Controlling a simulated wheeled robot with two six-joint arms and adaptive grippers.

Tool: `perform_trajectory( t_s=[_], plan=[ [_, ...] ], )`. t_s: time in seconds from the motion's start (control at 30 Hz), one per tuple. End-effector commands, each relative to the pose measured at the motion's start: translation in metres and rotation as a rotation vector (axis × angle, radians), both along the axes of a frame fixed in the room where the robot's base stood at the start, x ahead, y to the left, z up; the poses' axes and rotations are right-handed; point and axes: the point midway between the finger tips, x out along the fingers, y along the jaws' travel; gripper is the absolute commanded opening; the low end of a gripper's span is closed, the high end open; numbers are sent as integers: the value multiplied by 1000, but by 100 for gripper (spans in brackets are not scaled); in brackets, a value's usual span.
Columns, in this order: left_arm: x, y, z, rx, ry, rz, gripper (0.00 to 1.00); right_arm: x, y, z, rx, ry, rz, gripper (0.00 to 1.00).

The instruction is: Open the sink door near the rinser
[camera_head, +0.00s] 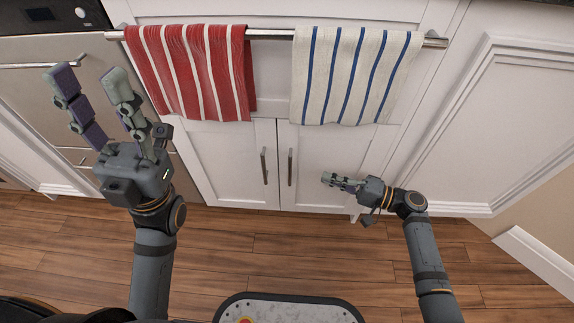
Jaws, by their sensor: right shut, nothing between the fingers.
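The sink cabinet has two white doors below a towel bar, a left door (235,172) and a right door (318,150). Both look closed, each with a vertical dark handle near the middle seam: the left handle (264,166) and the right handle (290,167). My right gripper (326,178) is shut and empty in front of the right door, a little to the right of its handle and seemingly apart from it. My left gripper (90,75) is open and empty, raised at the left in front of the grey appliance. No rinser is in view.
A red striped towel (190,70) and a blue striped towel (352,75) hang from the bar (272,33) above the doors. A grey appliance (40,98) stands at the left. White panels (510,120) fill the right. The wooden floor (290,250) in front is clear.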

Motion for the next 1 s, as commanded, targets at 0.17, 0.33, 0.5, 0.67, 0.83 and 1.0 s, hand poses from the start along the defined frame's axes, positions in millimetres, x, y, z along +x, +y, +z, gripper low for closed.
perform_trajectory(
  t_s=[0.17,0.33,0.5,0.67,0.83,1.0],
  plan=[
    [1,0,-7,0,3,3,40,6,17,-1,3,-2,0,0],
    [2,0,-17,1,4,9,40,17,49,-2,4,-4,0,0],
    [2,-1,-25,2,4,15,40,26,76,-2,1,-3,0,0],
    [2,-1,-29,4,5,18,40,31,91,-2,-1,0,0,0],
    [2,-2,-29,5,5,19,40,33,95,-1,-3,1,0,0],
    [2,-2,-28,5,5,19,40,33,95,-1,-3,1,0,0]
  ],
)
